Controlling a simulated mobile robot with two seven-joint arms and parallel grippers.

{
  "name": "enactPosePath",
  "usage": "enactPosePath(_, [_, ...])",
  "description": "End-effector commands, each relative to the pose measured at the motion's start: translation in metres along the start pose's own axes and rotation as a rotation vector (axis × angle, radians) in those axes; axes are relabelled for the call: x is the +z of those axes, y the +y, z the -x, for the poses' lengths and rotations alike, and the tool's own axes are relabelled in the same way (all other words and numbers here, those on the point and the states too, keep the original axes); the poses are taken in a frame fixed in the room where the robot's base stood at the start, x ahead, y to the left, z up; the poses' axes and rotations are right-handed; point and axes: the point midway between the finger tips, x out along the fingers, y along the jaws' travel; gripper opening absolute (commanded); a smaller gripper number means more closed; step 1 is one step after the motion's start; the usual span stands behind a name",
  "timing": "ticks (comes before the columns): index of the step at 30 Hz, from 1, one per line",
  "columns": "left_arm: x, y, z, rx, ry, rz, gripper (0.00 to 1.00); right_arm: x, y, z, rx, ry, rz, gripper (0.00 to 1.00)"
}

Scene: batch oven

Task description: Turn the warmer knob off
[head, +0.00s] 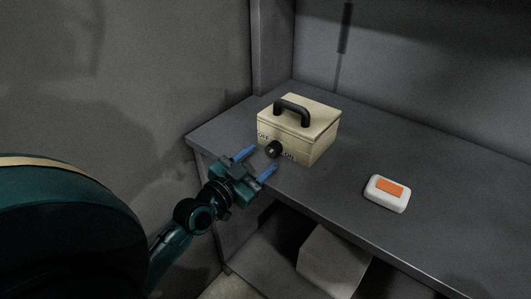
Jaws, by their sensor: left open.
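The warmer (313,137) is a cream box with a lid and a black arched handle (293,107). It stands on the grey counter near its left end. Its black round knob (273,149) is on the front face, between the words OFF at the left and ON at the right. Which way the knob points is too small to tell. My left gripper (257,162) is open and empty just in front of the knob, its two blue fingers on either side of it and seemingly apart from it. My right gripper is not in view.
A white block with an orange top patch (390,188) lies on the counter (345,198) at the right. A pale box (333,262) sits below the counter. A wall closes off the left and back. The counter between warmer and block is clear.

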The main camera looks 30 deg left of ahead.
Motion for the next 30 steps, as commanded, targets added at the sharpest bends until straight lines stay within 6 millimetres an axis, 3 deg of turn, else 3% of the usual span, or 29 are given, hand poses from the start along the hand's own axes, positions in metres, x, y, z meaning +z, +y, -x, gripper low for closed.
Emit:
enactPosePath(7, [-0.001,0.000,-0.028,0.000,0.001,0.001,0.53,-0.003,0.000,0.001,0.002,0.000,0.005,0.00])
enactPosePath(18, [0.000,0.001,-0.032,0.001,-0.001,0.000,0.53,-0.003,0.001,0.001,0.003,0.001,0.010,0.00])
enactPosePath(30, [0.000,0.000,-0.031,0.001,0.000,0.000,0.20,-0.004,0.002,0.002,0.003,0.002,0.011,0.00])
